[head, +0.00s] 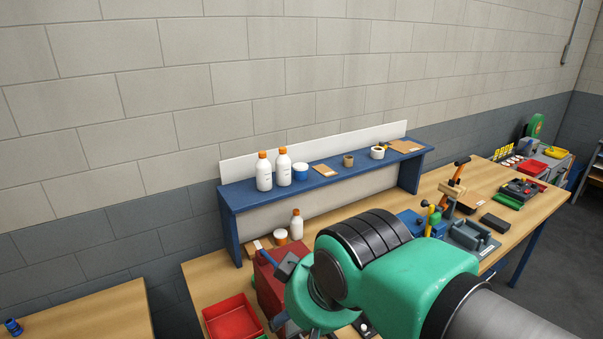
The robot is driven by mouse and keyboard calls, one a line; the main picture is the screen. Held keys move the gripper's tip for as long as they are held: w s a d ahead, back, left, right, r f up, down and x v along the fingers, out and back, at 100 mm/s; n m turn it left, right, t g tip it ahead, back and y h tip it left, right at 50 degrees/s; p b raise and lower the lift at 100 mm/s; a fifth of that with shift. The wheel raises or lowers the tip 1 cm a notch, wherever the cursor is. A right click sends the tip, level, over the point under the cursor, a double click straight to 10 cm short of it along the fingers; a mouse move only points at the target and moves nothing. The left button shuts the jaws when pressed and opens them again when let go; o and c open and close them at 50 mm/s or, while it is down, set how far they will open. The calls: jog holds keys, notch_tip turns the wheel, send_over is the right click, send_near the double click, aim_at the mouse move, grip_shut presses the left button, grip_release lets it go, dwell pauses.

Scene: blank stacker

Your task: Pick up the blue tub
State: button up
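The blue tub (301,174) is a small round blue container with a white lid. It stands upright on the blue raised shelf (330,187), to the right of two white bottles with orange caps (264,175) (283,170). The green and grey links of my arm fill the lower right of the view, in front of the bench. I cannot make out my gripper's fingers; my arm hides that end.
A tan block (326,171), a small brown cup (348,161) and a white roll (377,153) stand farther right on the shelf. Below are a white bottle (296,227), an orange-banded tub (281,237) and a red tray (232,318). Tools (463,232) crowd the right bench.

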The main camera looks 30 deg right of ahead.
jog(key=w+d+r+m+g+p, duration=0.1)
jog(key=w+d+r+p, duration=0.3)
jog(key=w+r, duration=0.9)
jog(key=w+d+r+p, duration=0.2)
jog(key=w+d, duration=0.1)
jog(key=w, duration=0.4)
jog(key=w+d+r+m+g+p, duration=0.1)
jog(key=w+d+r, duration=0.15)
jog(key=w, duration=0.45)
jog(key=w+d+r+p, duration=0.2)
jog(key=w+d, duration=0.1)
jog(key=w, duration=0.4)
jog(key=w+d+f+m+g+p, duration=0.15)
jog(key=w+d+p, duration=0.25)
jog(key=w+d, duration=0.9)
jog(key=w+d+f+p, duration=0.3)
jog(key=w+d+f, duration=0.6)
jog(key=w+d, duration=0.2)
jog(key=shift+w+f+m+g+h+p, duration=0.3)
jog(key=shift+w+f+m+g+p, duration=0.05)
jog(key=shift+w+m+g, duration=0.15)
jog(key=shift+f, duration=0.15)
